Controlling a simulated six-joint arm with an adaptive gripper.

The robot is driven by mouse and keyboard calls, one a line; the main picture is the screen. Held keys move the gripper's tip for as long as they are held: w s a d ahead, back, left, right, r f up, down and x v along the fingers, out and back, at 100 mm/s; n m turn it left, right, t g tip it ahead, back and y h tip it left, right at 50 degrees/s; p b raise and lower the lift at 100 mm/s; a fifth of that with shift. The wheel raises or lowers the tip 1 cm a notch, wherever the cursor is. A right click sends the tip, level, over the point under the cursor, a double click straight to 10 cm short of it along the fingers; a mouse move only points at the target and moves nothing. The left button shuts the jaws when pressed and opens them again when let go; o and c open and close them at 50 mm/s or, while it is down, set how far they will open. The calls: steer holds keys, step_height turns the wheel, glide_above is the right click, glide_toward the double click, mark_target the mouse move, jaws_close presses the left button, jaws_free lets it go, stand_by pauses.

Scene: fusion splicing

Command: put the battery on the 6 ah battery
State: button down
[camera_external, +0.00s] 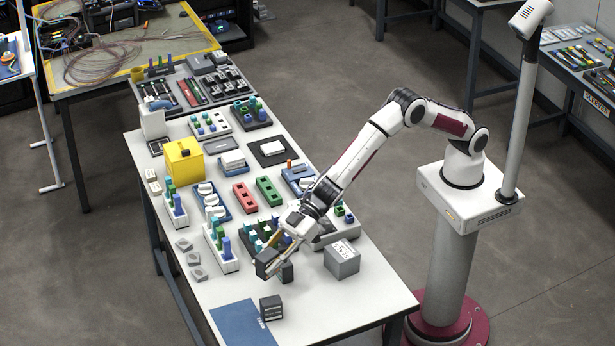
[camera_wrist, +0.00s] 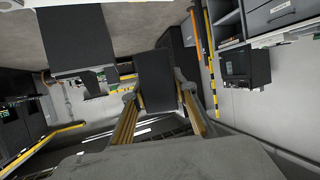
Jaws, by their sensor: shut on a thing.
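My gripper (camera_external: 273,268) is low over the front part of the white table, pointing down and to the left. It is shut on a dark block-shaped battery (camera_external: 265,261). In the wrist view the dark battery (camera_wrist: 155,82) sits between the two fingers. Another dark block (camera_external: 286,272) shows just right of the fingers; I cannot tell if it touches them. A further dark block (camera_external: 271,308) with light marking stands apart on the table, nearer the front edge. I cannot read which block is the 6 Ah one.
A blue mat (camera_external: 241,324) lies at the table's front left. A grey box (camera_external: 342,258) stands right of my gripper. Behind it are racks of coloured pegs (camera_external: 220,247) and a yellow box (camera_external: 184,161). The white table's (camera_external: 345,304) front right is bare.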

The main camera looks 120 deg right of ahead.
steer(key=shift+a+y, duration=0.25)
steer(key=shift+y, duration=0.05)
steer(key=shift+f, duration=0.15)
steer(key=shift+s+f, duration=0.1)
steer(key=shift+f, duration=0.15)
steer(key=shift+d, duration=0.1)
stand_by(0.4)
steer(key=shift+f, duration=0.15)
glide_above(271, 300)
steer(key=shift+f, duration=3)
steer(key=shift+f, duration=1.9)
steer(key=shift+f, duration=0.1)
